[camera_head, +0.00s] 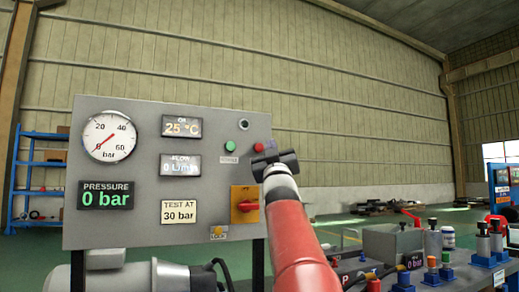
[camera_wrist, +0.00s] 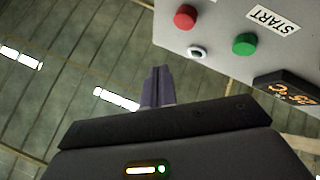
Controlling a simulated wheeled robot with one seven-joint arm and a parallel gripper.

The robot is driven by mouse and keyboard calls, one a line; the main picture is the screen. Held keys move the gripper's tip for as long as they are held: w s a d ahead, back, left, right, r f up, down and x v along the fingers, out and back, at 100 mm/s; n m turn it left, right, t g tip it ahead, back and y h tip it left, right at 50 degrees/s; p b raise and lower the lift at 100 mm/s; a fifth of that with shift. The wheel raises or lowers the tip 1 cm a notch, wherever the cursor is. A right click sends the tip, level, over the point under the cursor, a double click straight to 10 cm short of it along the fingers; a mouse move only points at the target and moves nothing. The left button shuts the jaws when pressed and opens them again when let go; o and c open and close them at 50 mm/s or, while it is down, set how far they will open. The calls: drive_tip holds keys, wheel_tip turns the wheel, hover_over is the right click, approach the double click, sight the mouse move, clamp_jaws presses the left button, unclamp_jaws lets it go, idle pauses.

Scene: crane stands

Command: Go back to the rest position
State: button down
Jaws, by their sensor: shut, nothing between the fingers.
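My gripper (camera_head: 262,160) is shut and empty at the end of my red arm, in front of the right edge of the grey control panel (camera_head: 100,210) in the head view. The panel's red button (camera_wrist: 186,18), green button (camera_wrist: 245,44) and small round lamp (camera_wrist: 198,52) show there, apart from the fingers. In the head view, the gripper hides part of the area beside the red button (camera_head: 258,147).
The panel carries a pressure gauge (camera_head: 109,137), several displays and a red rotary switch (camera_head: 246,206) on a yellow plate. At the lower right stands a bench with fittings and a grey box (camera_head: 392,243). A blue shelf (camera_head: 38,180) is at the left.

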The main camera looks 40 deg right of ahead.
drive_tip(key=s+a+f+n+g+y, duration=0.1)
drive_tip(key=a+f+g+y, duration=0.7)
drive_tip(key=a+f, duration=1.35)
drive_tip(key=s+a+f+g+y, duration=0.3)
drive_tip(key=s+a+f, duration=0.3)
drive_tip(key=s+f, duration=0.6)
drive_tip(key=s+a+f+n+g+y+p, duration=0.1)
drive_tip(key=s+a+f+g+y, duration=0.2)
drive_tip(key=s+f, duration=1)
drive_tip(key=a+f+g, duration=0.3)
drive_tip(key=f, duration=0.4)
drive_tip(key=shift+s+f+p, duration=0.15)
drive_tip(key=shift+f+p, duration=0.05)
drive_tip(key=shift+p, duration=0.1)
